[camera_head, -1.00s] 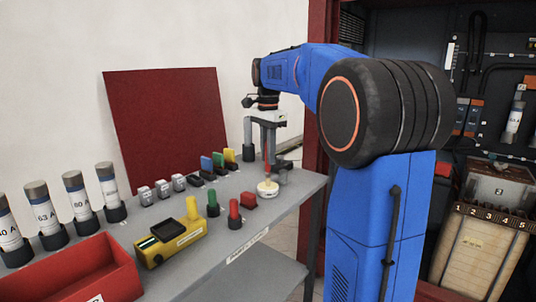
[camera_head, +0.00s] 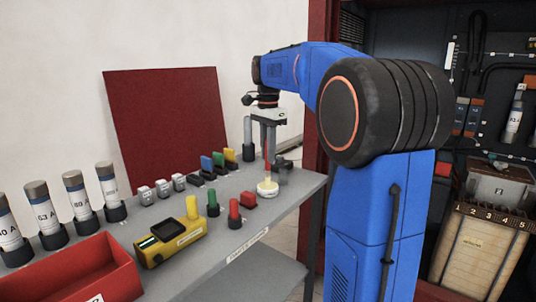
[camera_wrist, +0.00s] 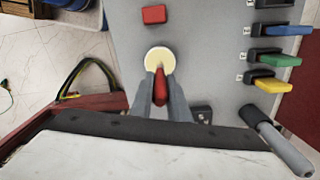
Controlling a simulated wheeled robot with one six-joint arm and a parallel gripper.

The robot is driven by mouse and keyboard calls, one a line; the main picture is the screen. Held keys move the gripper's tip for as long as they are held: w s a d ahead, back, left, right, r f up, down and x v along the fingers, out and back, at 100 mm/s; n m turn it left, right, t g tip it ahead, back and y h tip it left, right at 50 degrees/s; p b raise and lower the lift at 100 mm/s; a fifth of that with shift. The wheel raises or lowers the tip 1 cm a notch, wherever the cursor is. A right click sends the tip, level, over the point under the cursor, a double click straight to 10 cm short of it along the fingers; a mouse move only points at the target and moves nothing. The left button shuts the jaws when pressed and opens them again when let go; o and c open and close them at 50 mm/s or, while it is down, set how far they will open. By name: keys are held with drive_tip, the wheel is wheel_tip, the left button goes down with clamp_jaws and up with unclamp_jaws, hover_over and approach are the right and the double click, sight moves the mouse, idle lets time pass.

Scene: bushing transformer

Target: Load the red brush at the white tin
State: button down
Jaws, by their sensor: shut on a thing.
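My gripper (camera_head: 268,150) points down over the far right end of the grey table. It is shut on the red brush (camera_head: 268,161), whose red handle also shows between the fingers in the wrist view (camera_wrist: 160,88). The white tin (camera_head: 267,188) stands on the table directly below, with a cream-coloured top that shows in the wrist view (camera_wrist: 160,58). The brush's lower end is at or just above the tin's top; I cannot tell whether it touches the contents.
A red block (camera_head: 248,199) lies near the tin. Blue, green and yellow handled pieces (camera_wrist: 270,87) stand in a row behind. A grey cylinder (camera_wrist: 278,140) stands close to my gripper. A yellow device (camera_head: 170,241) and red bin (camera_head: 75,275) are farther left. The table's front edge is near the tin.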

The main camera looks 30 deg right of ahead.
drive_tip(key=shift+r, duration=3.2)
